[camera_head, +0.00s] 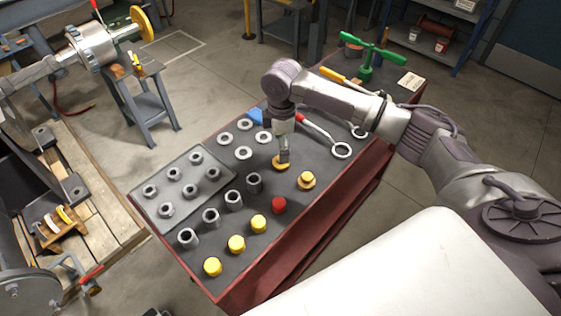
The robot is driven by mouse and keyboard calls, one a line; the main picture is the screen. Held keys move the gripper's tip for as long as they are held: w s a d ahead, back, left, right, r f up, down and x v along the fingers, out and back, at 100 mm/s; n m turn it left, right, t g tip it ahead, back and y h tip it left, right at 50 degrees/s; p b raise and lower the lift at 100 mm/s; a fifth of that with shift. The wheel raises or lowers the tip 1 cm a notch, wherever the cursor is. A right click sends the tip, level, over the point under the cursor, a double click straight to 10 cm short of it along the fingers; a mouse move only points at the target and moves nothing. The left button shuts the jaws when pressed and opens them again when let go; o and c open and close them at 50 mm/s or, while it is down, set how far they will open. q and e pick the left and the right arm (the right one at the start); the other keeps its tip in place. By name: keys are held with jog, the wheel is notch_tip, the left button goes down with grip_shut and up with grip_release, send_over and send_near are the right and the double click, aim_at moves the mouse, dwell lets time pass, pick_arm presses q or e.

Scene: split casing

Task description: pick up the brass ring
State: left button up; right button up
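A brass ring (276,164) lies on the dark top of the red-sided workbench, right below my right gripper (283,158). The gripper points down, and its fingers cover part of the ring. They look close together, but whether they are shut on the ring cannot be seen. A second brass piece (306,181), with a raised middle, stands to the right and nearer. My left gripper is out of view.
Several grey washers (243,153) lie behind and left. A tray (143,198) holds grey nuts. Grey sleeves (233,199), yellow caps (236,243) and a red cap (279,205) stand nearer. Wrenches (341,150) and a green T-handled tool (366,65) lie toward the far right.

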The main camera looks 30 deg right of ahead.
jog(key=shift+f, duration=0.35)
jog(key=f, duration=0.1)
jog(key=f+p, duration=0.1)
jog(key=shift+s+a+f, duration=0.2)
jog(key=shift+a+f, duration=0.1)
jog(key=shift+f, duration=0.05)
notch_tip(320, 180, down, 2)
jog(key=shift+w+f, duration=0.1)
jog(key=shift+f, duration=0.1)
jog(key=shift+c, duration=1)
jog(key=c, duration=1.1)
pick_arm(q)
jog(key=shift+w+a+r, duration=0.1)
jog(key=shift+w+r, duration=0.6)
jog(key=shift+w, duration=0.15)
pick_arm(e)
jog(key=shift+c, duration=0.4)
